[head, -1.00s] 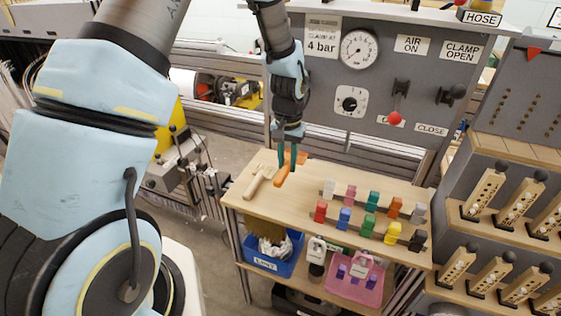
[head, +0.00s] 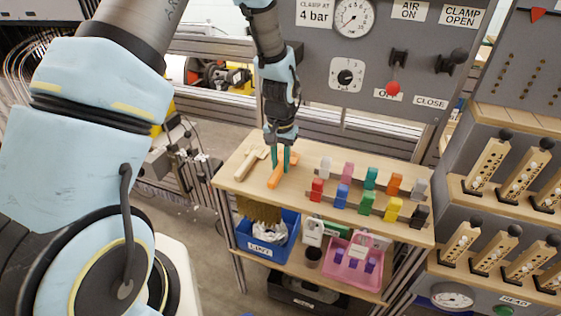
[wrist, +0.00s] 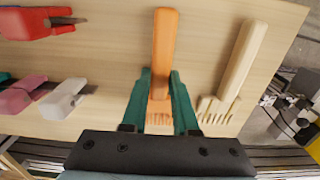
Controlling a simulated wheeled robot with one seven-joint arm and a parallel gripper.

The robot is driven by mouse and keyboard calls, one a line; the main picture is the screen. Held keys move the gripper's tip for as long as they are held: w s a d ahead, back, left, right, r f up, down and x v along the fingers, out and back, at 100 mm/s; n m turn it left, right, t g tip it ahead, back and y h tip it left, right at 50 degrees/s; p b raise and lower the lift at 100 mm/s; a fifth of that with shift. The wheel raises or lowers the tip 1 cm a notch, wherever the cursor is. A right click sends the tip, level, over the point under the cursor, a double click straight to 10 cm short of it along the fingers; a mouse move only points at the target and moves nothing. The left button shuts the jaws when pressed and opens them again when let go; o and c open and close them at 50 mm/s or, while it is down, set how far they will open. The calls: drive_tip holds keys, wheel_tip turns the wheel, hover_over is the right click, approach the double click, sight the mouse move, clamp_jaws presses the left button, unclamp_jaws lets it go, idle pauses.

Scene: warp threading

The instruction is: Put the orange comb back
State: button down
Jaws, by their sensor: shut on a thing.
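The orange comb (head: 277,177) is between the fingers of my gripper (head: 280,160), over the left part of the wooden table top (head: 240,182). In the wrist view the comb (wrist: 165,45) has its handle pointing away from the palm and its teeth low between the green fingers. My gripper (wrist: 160,82) is shut on it. A pale wooden comb (wrist: 238,62) lies beside it, apart, and also shows in the head view (head: 250,164). I cannot tell whether the orange comb touches the table top.
Several coloured clips stand in rows to the right, among them a red one (head: 317,191). Below are a blue bin (head: 268,248) and a pink basket (head: 353,264). A grey control panel (head: 430,70) rises behind. The table's front left is bare.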

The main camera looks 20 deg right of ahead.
drive_tip(key=shift+f, duration=0.35)
idle(0.5)
drive_tip(key=shift+c, duration=1)
unclamp_jaws()
drive_tip(key=shift+s+a+r+p, duration=0.35)
drive_tip(key=shift+r+p, duration=0.65)
drive_tip(key=shift+r, duration=0.5)
drive_tip(key=shift+s+a+r+p, duration=0.35)
drive_tip(key=shift+r+p, duration=0.7)
drive_tip(key=shift+r, duration=0.45)
drive_tip(key=shift+s+a+r+p, duration=0.35)
drive_tip(key=shift+r+p, duration=0.65)
drive_tip(key=shift+r, duration=0.5)
